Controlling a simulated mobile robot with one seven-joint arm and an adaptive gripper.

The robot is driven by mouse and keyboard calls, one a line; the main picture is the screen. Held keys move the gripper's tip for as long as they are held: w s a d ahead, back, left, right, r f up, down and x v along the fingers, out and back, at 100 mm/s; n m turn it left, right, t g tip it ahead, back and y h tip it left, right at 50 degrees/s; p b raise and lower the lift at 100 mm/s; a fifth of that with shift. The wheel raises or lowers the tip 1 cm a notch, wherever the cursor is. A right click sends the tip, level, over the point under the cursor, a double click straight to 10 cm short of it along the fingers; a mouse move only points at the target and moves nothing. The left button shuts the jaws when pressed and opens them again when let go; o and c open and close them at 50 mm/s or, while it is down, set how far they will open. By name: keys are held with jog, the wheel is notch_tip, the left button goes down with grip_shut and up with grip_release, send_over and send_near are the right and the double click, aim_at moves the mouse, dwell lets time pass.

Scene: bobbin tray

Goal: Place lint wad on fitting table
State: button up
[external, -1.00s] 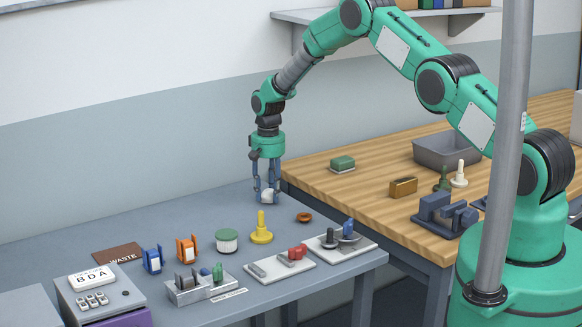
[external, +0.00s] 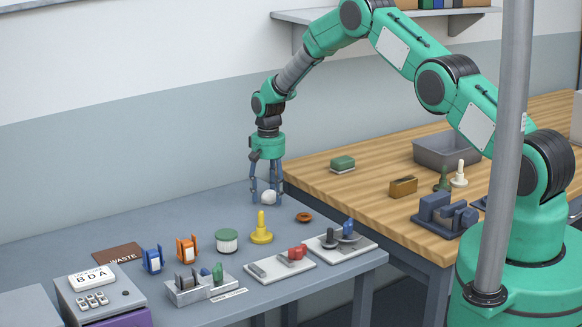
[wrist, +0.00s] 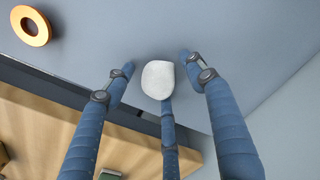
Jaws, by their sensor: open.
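The lint wad (external: 268,197) is a small whitish lump on the grey fitting table (external: 225,200), near its back right corner by the wooden bench. My gripper (external: 265,192) points down over it, its blue fingers spread around the wad. In the wrist view the lint wad (wrist: 158,80) sits between the open fingers of my gripper (wrist: 156,75). Two fingers stand apart on either side, and a third finger's tip is close to the wad's lower edge. I cannot tell whether that finger touches it.
A brown ring (external: 304,217) and a yellow spindle (external: 261,230) stand in front of the gripper. A green-lidded jar (external: 227,241), orange bobbin (external: 187,249) and blue bobbin (external: 152,260) are further left. The wooden bench (external: 330,185) edge is close on the right.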

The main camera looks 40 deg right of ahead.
notch_tip(320, 180, up, 12)
dwell(0.7)
jog(key=shift+r, duration=0.1)
dwell(0.6)
notch_tip(320, 180, up, 21)
jog(key=t, duration=0.1)
send_over(269, 193)
jog(key=s+d, duration=0.2)
jog(key=s, duration=0.7)
jog(key=s+r+n+t, duration=0.2)
jog(key=s+r, duration=1.2)
jog(key=s+d+r+t, duration=0.1)
jog(key=s+r, duration=0.2)
jog(key=s, duration=0.7)
jog(key=s+d+r, duration=0.1)
jog(key=s+r, duration=0.3)
jog(key=s, duration=0.5)
jog(key=s+f+n+t, duration=0.1)
jog(key=s+f, duration=0.2)
jog(key=s, duration=1.5)
jog(key=shift+s+f+n+t, duration=0.15)
jog(key=shift+s+n+t, duration=0.15)
jog(key=shift+n, duration=0.1)
